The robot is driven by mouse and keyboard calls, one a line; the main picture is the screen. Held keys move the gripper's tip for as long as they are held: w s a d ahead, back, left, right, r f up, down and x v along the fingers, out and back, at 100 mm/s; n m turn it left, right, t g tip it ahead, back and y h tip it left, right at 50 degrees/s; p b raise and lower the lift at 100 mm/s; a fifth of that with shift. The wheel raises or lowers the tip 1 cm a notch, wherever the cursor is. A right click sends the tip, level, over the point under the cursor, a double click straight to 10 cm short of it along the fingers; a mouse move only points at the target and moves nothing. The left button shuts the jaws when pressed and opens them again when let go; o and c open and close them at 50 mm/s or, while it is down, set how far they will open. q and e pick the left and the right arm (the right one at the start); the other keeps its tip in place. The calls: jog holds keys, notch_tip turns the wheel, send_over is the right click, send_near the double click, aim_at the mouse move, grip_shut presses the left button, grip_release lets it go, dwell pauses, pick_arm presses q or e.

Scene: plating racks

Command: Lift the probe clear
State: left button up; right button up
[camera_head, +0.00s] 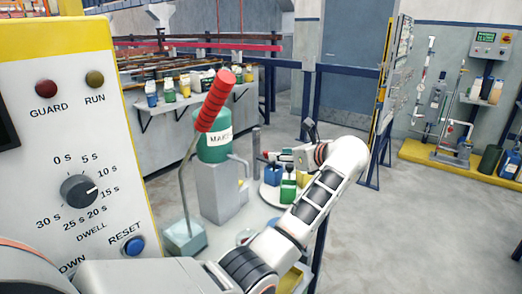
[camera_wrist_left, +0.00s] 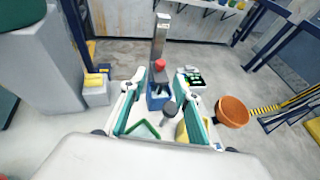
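The probe is not certain to me. A likely one is the red-topped piece (camera_wrist_left: 160,66) upright in a blue block (camera_wrist_left: 158,99) in the left wrist view. A dark grey knobbed piece (camera_wrist_left: 169,107) stands nearer the wrist camera. My left gripper (camera_wrist_left: 158,92) has its teal-padded fingers spread, with these pieces showing between them; I see no contact. In the head view the left gripper (camera_head: 277,156) is above the tray. My right gripper is not in view.
A metal post (camera_wrist_left: 160,38) rises behind the blue block. An orange-brown cup (camera_wrist_left: 232,110) is to the right. A red-handled lever (camera_head: 215,102) and the control panel (camera_head: 85,150) stand left.

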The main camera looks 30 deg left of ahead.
aim_at(268, 159)
pick_arm(q)
jog(key=shift+x, duration=4)
jog(key=shift+r, duration=0.1)
grip_shut()
